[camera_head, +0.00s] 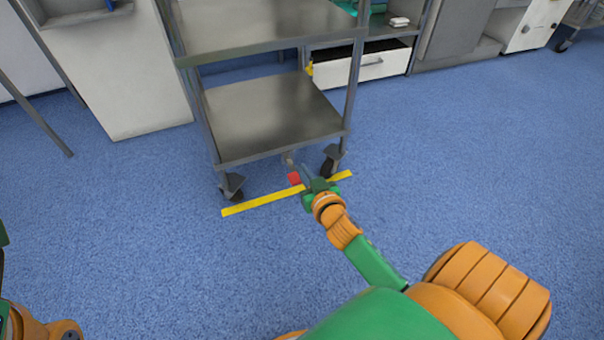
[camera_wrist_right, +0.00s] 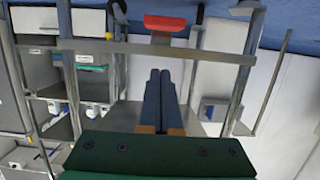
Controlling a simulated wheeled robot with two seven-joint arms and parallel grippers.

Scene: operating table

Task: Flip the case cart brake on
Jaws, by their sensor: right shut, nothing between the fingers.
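The case cart (camera_head: 270,110) is a grey metal cart with shelves and dark casters, standing on the blue floor. A red brake pedal (camera_head: 294,178) sticks out low at the cart's front, between the front casters. In the right wrist view the red pedal (camera_wrist_right: 165,23) shows at the top centre, just beyond the fingertips. My right gripper (camera_head: 306,174) is shut and empty, close beside the pedal on its right; I cannot tell if they touch. Its two fingers (camera_wrist_right: 161,75) lie together in the wrist view. My left gripper is not in view; only part of my left arm shows at the lower left.
A yellow floor strip (camera_head: 262,201) runs under the cart's front edge. A white cabinet (camera_head: 115,80) stands behind at left, and a drawer unit (camera_head: 360,66) stands behind at right. The blue floor (camera_head: 470,150) to the right is clear.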

